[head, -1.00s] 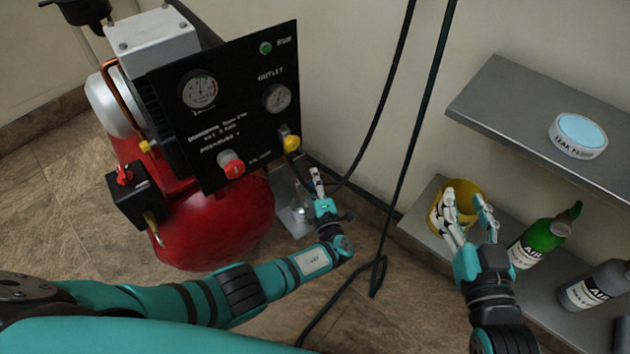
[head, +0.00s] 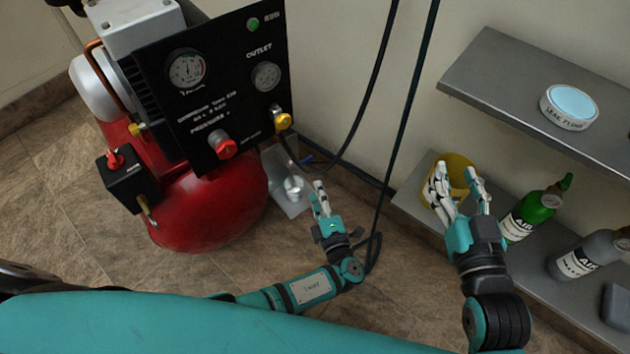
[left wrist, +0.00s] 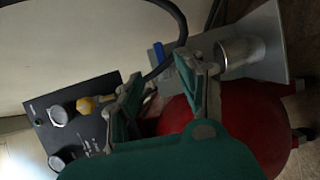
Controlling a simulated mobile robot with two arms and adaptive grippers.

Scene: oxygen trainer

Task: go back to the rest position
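My left gripper (head: 320,198) is in the middle of the head view, right of the red compressor tank (head: 215,205) and below its black panel (head: 220,95). In the left wrist view its two fingers (left wrist: 168,95) stand apart with nothing between them. My right gripper (head: 459,188) is in front of the lower shelf, with its fingers apart. In the picture they overlap a yellow container (head: 461,172); I cannot tell whether they touch it. No object shows held in either gripper.
A metal plate with a small cup (head: 293,187) is beside the tank. Black hoses (head: 404,120) hang to the floor near my left gripper. The upper shelf (head: 500,75) holds a round leak fluid tin (head: 569,107). The lower shelf holds a green bottle (head: 530,213) and a grey bottle (head: 588,256).

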